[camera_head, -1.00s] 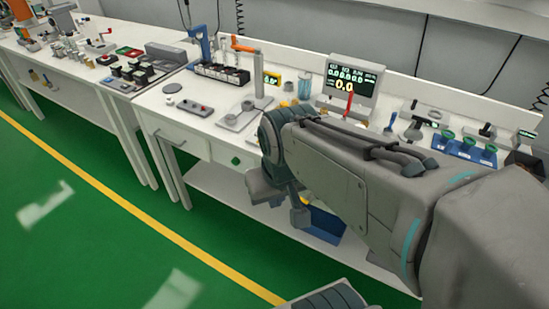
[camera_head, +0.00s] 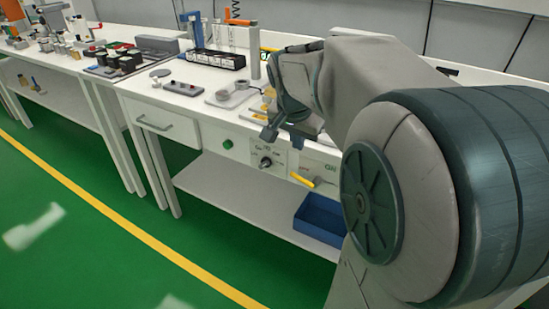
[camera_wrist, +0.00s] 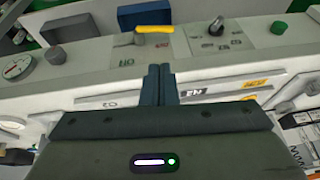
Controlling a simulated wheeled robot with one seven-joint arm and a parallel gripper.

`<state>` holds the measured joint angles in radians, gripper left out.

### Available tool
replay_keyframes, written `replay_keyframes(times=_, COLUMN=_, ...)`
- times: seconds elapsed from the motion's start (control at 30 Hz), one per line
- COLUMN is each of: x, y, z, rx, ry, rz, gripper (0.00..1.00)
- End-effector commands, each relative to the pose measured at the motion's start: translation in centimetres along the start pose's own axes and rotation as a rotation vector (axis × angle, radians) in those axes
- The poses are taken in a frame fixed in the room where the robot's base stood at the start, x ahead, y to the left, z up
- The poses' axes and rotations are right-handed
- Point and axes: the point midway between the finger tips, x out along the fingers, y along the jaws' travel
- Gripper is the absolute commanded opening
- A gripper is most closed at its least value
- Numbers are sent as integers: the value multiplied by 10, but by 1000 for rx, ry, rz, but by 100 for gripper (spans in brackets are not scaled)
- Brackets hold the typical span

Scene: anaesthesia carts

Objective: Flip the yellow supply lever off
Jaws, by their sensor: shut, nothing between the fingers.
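The yellow supply lever (camera_head: 303,180) is on the white front panel of the bench, below the top edge. My gripper (camera_head: 270,133) is above and left of the lever in the head view. In the wrist view my gripper (camera_wrist: 159,68) has its fingers together and empty, pointing toward the panel below the lever, apart from it.
A black selector knob (camera_head: 265,162) and a green button (camera_head: 228,144) are on the panel left of the lever. A blue bin (camera_head: 320,218) stands on the lower shelf. A drawer handle (camera_head: 155,125) sticks out farther left. My arm hides the bench top's right side.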

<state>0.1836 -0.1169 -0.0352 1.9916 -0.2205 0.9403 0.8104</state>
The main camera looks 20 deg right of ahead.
Motion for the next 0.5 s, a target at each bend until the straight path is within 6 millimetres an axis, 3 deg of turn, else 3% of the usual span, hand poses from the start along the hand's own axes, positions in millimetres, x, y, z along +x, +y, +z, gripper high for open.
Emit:
replay_keyframes(times=0.17, x=16, y=0, z=-1, rx=13, ry=0, rz=4, gripper=0)
replay_keyframes(times=0.5, x=87, y=1, z=0, rx=11, ry=-1, rz=5, gripper=0)
